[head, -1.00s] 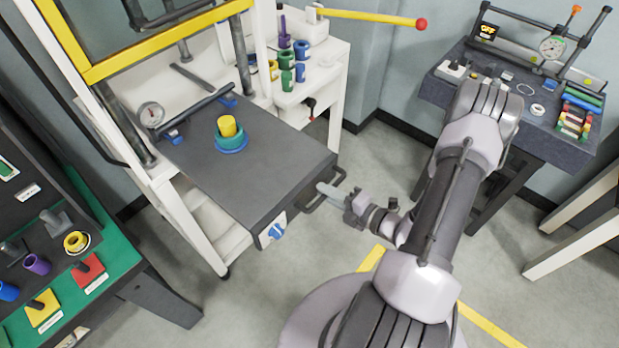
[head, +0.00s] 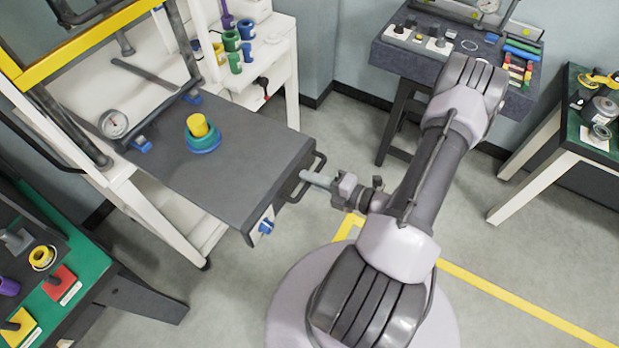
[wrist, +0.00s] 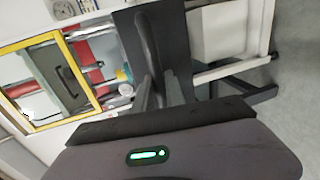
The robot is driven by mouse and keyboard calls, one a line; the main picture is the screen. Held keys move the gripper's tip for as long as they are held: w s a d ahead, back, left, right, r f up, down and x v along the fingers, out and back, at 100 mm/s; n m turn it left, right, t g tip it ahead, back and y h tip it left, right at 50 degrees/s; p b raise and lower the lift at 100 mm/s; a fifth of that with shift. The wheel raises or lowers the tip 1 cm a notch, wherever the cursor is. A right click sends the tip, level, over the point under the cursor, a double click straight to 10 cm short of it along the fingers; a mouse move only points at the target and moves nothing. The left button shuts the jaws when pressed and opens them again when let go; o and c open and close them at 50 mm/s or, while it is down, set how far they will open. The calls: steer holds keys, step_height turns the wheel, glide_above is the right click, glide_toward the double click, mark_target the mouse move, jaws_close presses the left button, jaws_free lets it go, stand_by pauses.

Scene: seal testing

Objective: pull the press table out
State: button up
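The press table (head: 235,175) is a dark grey slab that sticks out of the front of the white press frame. In the wrist view the handle (wrist: 148,40) runs down between my fingertips (wrist: 158,92), and part of the grip is hidden. A yellow and teal ring stack (head: 200,130) stands upright on the table, with a round gauge (head: 113,124) at its back left.
Green and purple cups (head: 234,45) stand on the white side bench. A dark workbench (head: 440,70) is at the back right and a green-topped table (head: 600,120) at the far right. A green board (head: 95,250) is at the left.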

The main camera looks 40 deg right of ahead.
steer(key=o, duration=0.4)
steer(key=shift+s+d, duration=0.1)
steer(key=shift+s, duration=0.05)
steer(key=shift+s, duration=0.1)
steer(key=p+v, duration=0.3)
steer(key=v, duration=1.4)
